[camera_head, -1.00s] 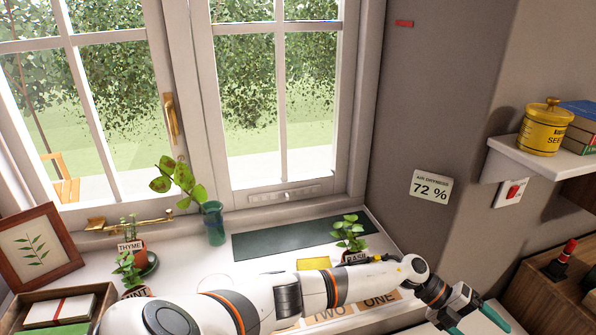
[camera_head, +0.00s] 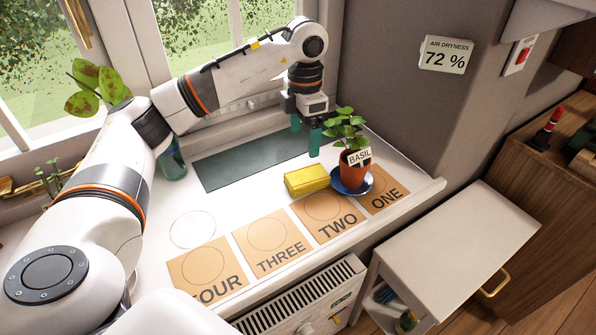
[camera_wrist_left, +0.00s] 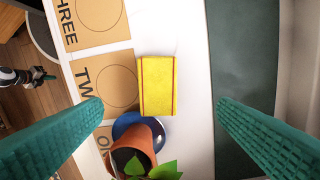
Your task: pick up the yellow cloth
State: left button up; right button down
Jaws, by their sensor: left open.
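The yellow cloth (camera_head: 307,180) lies folded on the white sill, behind the card marked TWO and beside the potted basil. In the left wrist view the cloth (camera_wrist_left: 157,85) is a yellow block with red edge lines, between my fingers in the picture. My left gripper (camera_head: 305,136) is open and empty above the sill, fingers pointing down, behind the cloth and over the dark green mat's right end. Its green fingers also show in the wrist view (camera_wrist_left: 160,106), wide apart. A small black-and-white shape with a green tip at the wrist view's left edge looks like my right gripper (camera_wrist_left: 38,75).
The basil pot (camera_head: 354,168) stands on a blue saucer (camera_head: 340,187), close to the cloth's right. Cards marked ONE to FOUR line the sill's front. A dark green mat (camera_head: 235,165) lies behind. A glass vase (camera_head: 172,160) stands left; a white-topped cabinet (camera_head: 460,240) stands front right.

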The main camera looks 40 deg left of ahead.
pick_arm(q)
send_over(307, 175)
jog(key=f, duration=0.5)
jog(key=shift+s+a+f+b, duration=0.1)
jog(key=shift+s+f+b, duration=0.15)
jog(key=shift+b, duration=0.1)
jog(key=f, duration=0.5)
jog(key=shift+w+f+b, duration=0.25)
jog(key=shift+f+b, duration=0.05)
jog(key=shift+f, duration=0.2)
jog(key=c, duration=1.1)
pick_arm(e)
jog(key=r, duration=0.1)
jog(key=w+r, duration=0.1)
jog(key=r, duration=0.1)
jog(key=shift+w+r, duration=0.35)
jog(key=shift+w, duration=0.05)
pick_arm(q)
jog(key=shift+o, duration=0.2)
